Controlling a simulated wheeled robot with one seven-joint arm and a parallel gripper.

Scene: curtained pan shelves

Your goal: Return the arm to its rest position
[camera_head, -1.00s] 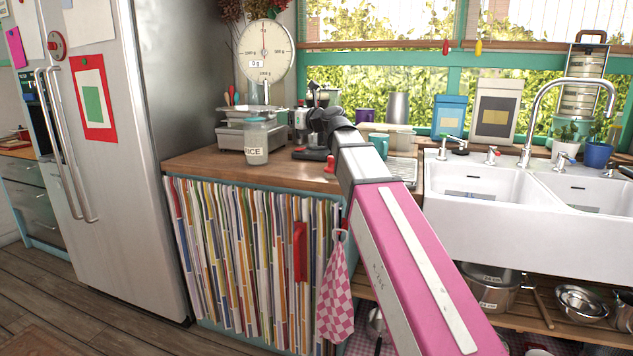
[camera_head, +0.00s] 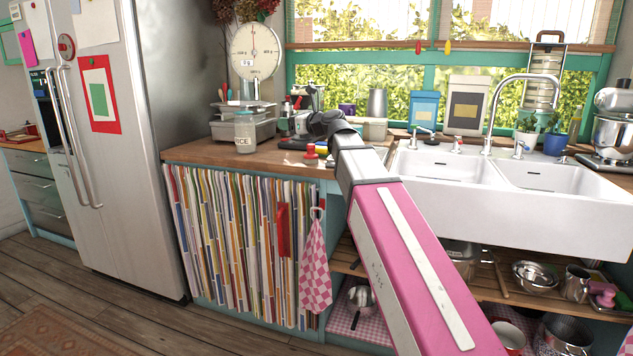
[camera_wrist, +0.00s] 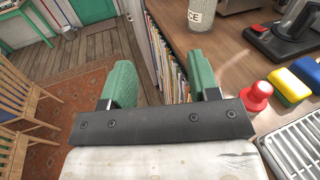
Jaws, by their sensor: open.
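My arm (camera_head: 400,250), pink with a white stripe, reaches forward from the bottom of the head view toward the wooden counter. Its far end is dark and bent. My gripper (camera_wrist: 162,80) shows in the wrist view with two green fingers spread wide and nothing between them. The fingers are over the counter's edge and the striped curtain. In the head view the fingers are hard to tell from the clutter behind the wrist.
A rice jar (camera_head: 245,132), a scale (camera_head: 255,55), a red-topped object (camera_wrist: 257,97) and sponges (camera_wrist: 288,88) stand on the counter (camera_head: 200,150). A white sink (camera_head: 520,210) is at right, with pans on a shelf below. A fridge (camera_head: 110,200) is at left. Floor in front is free.

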